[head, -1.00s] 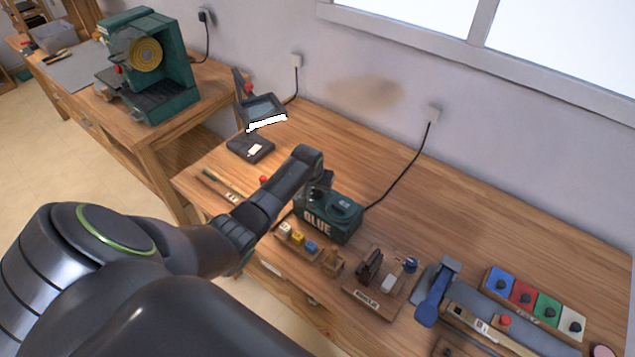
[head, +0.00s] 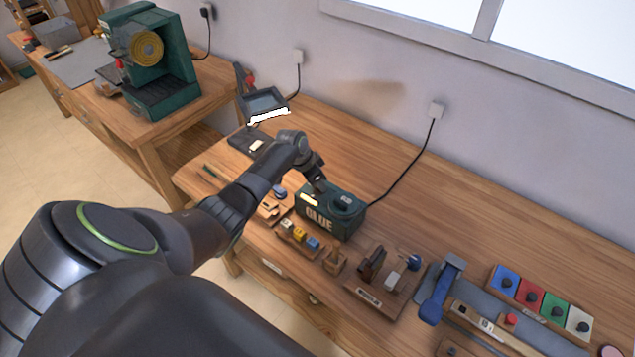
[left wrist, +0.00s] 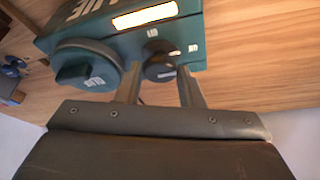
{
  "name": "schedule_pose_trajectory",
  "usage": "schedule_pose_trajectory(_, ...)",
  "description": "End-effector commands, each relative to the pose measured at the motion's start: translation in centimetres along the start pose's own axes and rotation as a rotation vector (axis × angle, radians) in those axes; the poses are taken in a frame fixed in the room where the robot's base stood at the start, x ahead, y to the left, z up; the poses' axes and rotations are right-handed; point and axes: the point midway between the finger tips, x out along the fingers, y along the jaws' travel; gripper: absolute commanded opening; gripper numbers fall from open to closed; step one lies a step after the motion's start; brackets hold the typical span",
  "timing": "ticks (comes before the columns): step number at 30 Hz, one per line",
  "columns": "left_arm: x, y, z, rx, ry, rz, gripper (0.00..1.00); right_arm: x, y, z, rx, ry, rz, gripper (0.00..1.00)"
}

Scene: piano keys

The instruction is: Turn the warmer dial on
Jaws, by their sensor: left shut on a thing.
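The warmer is a dark green box marked GLUE (head: 318,222) on the bench, and it also shows close up in the left wrist view (left wrist: 190,22). A small dark dial (left wrist: 160,66) with a pale mark is on its top face, beside a round green lid with a knob (left wrist: 88,72). A pale glowing strip (left wrist: 145,16) shows on the box near the dial. My left gripper (head: 318,187) is over the box's left end. In the left wrist view my left gripper (left wrist: 158,76) is shut on the dial, one finger on each side. My right gripper is not in view.
Small blocks (head: 298,234) stand in front of the warmer, with a wooden tool holder (head: 375,290) to the right. A black cord (head: 408,168) runs from the warmer to the wall. The bench behind is clear.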

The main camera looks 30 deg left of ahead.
Motion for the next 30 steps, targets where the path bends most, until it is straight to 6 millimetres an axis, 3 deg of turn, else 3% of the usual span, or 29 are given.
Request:
schedule_pose_trajectory(16,-0.1,-0.12,-0.1,0.026,0.001,0.007,0.11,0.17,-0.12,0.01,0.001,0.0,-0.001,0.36)
schedule_pose_trajectory(17,-0.1,-0.12,-0.11,0.026,0.001,0.007,0.35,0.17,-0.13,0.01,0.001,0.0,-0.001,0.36)
schedule_pose_trajectory(21,-0.08,-0.09,-0.09,0.025,0.001,0.008,0.54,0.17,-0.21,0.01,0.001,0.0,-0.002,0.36)
schedule_pose_trajectory(30,-0.08,-0.05,-0.03,0.024,0.0,0.009,0.55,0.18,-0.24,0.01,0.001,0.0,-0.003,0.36)
